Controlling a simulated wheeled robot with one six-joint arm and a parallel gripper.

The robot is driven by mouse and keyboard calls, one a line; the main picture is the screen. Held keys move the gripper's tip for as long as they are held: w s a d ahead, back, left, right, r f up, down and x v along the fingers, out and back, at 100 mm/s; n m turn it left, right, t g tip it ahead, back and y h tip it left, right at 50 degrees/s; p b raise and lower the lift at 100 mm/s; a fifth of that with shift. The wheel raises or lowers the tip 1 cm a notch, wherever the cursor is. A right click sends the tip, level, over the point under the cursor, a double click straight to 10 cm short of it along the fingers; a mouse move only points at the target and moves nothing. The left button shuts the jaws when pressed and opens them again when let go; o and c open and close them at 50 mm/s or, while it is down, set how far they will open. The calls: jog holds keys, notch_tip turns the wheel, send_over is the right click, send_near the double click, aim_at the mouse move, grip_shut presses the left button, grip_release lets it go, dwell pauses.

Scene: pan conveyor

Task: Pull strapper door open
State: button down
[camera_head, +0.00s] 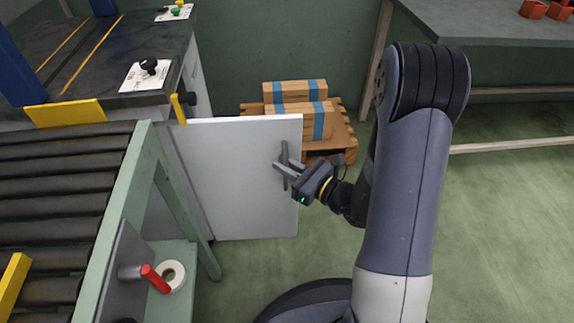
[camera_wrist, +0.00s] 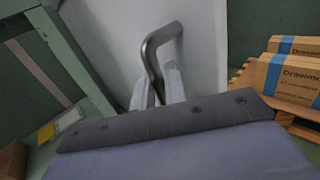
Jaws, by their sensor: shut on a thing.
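The strapper door (camera_head: 235,180) is a white panel standing swung out from the dark-topped strapper cabinet (camera_head: 170,60), between the roller conveyor and the pallet. Its grey bar handle (camera_head: 285,155) is near the door's free right edge. My gripper (camera_head: 285,168) is shut on the handle, with its fingers around the bar. In the wrist view the handle (camera_wrist: 155,45) rises above the two fingers (camera_wrist: 160,88) against the white door (camera_wrist: 110,40). The lower part of the handle is hidden behind my gripper there.
A roller conveyor (camera_head: 50,190) with a green frame stands at left, with a tape roll (camera_head: 172,275) on its lower shelf. Boxes (camera_head: 300,110) lie on a wooden pallet (camera_head: 345,140) behind the door. A grey table (camera_head: 480,25) is at upper right. The green floor (camera_head: 500,220) at right is clear.

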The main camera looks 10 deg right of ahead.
jog(key=shift+s, duration=0.1)
dwell(0.3)
jog(key=c, duration=1.6)
grip_release()
jog(key=shift+o, duration=0.2)
jog(key=p+v, duration=0.2)
jog(key=v, duration=0.8)
jog(key=shift+s+d, duration=0.25)
jog(key=shift+d, duration=0.05)
jog(key=shift+b+x, duration=1)
jog(key=shift+x, duration=4.4)
jog(key=shift+w, duration=0.1)
